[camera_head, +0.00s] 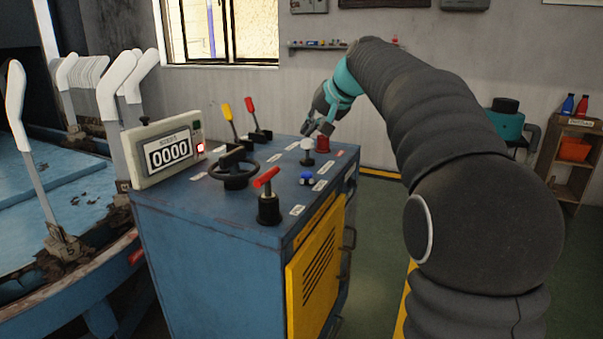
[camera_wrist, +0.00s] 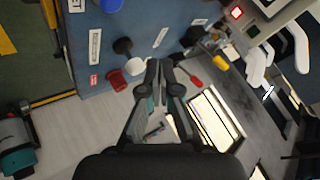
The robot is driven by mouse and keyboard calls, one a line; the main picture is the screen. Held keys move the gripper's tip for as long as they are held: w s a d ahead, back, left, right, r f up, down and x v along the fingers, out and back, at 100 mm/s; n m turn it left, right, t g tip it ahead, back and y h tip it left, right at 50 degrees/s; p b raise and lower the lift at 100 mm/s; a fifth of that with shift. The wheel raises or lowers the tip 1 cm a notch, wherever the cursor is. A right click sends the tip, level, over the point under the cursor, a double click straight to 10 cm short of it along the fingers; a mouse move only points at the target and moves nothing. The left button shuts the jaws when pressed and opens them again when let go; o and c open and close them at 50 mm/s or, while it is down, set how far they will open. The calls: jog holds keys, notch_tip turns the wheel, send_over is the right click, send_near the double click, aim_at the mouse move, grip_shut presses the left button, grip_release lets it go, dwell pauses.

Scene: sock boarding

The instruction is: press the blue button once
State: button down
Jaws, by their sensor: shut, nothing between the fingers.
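The blue button (camera_head: 306,178) sits on top of the blue control cabinet (camera_head: 225,212), near its right edge, with a small label beside it. It also shows at the top edge of the wrist view (camera_wrist: 110,5), partly cut off. My gripper (camera_head: 318,129) is shut and empty, its fingers pointing down above the far end of the cabinet. It is apart from the blue button, beyond it as seen from the head. In the wrist view the shut fingers (camera_wrist: 160,68) are in the middle, below and right of the button.
Close to my gripper are a red button (camera_head: 323,143) and a white-topped knob (camera_head: 307,146). A red-handled lever (camera_head: 268,190), a black handwheel (camera_head: 233,170), yellow (camera_head: 228,115) and red (camera_head: 251,108) levers and a counter reading 0000 (camera_head: 165,153) also stand on the cabinet.

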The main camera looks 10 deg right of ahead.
aim_at(309, 174)
jog(key=shift+w+d+r, duration=0.1)
jog(key=shift+w+r, duration=0.1)
jog(key=shift+w, duration=0.4)
jog(key=shift+f, duration=0.15)
notch_tip(309, 174, down, 8)
jog(key=b, duration=0.7)
jog(key=shift+f+b, duration=0.25)
jog(key=shift+b, duration=0.1)
dwell(0.7)
jog(key=shift+f, duration=0.45)
jog(key=shift+f+b, duration=0.65)
jog(key=shift+b, duration=0.05)
dwell(0.8)
dwell(0.3)
jog(key=shift+r+p, duration=1.05)
